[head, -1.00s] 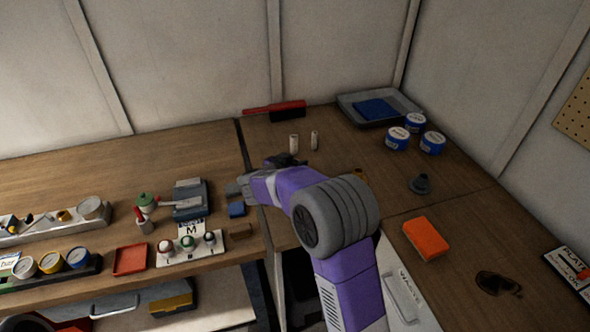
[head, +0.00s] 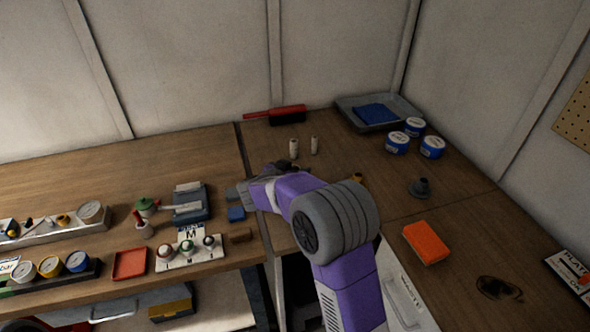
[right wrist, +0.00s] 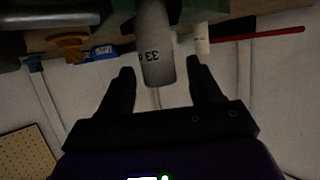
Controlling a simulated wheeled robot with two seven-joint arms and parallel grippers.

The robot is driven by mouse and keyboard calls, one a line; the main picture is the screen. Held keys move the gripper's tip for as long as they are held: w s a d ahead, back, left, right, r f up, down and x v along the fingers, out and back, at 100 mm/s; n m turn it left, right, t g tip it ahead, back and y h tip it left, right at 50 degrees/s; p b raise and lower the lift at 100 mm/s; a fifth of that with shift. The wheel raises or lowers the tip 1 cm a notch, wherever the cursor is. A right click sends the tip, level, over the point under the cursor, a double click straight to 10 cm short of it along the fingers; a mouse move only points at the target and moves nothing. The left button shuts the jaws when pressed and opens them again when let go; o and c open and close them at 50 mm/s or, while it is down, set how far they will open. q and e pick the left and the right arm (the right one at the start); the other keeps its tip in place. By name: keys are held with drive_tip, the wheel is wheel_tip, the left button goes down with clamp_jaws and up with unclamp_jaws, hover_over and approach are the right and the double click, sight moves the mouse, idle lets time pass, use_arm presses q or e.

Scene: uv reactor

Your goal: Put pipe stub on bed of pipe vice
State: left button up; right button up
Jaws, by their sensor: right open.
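Two pale upright cylinders, a left one (head: 294,148) and a right one (head: 314,146), stand on the bench past my right gripper (head: 288,165). In the right wrist view, a pale pipe stub (right wrist: 155,60) marked "33" is between the open fingers of my right gripper (right wrist: 161,72), with gaps on both sides. A second pale cylinder (right wrist: 202,42) is behind it. I cannot tell which cylinder in the head view is the marked one. A blue-grey device (head: 191,204) on the left bench may be the pipe vice; its kind is unclear. My left gripper is not in view.
A red-handled brush (head: 285,112) lies behind the cylinders. A grey tray (head: 350,112) with a blue cloth and several blue tins (head: 398,143) are at the back right. An orange block (head: 426,243) is at the right. A knob panel (head: 172,262) and red tray (head: 130,263) are at left.

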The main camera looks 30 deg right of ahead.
drive_tip(key=p+v, duration=0.3)
drive_tip(key=v, duration=0.8)
drive_tip(key=shift+s+a, duration=0.15)
drive_tip(key=shift+a, duration=0.1)
drive_tip(key=shift+r, duration=0.1)
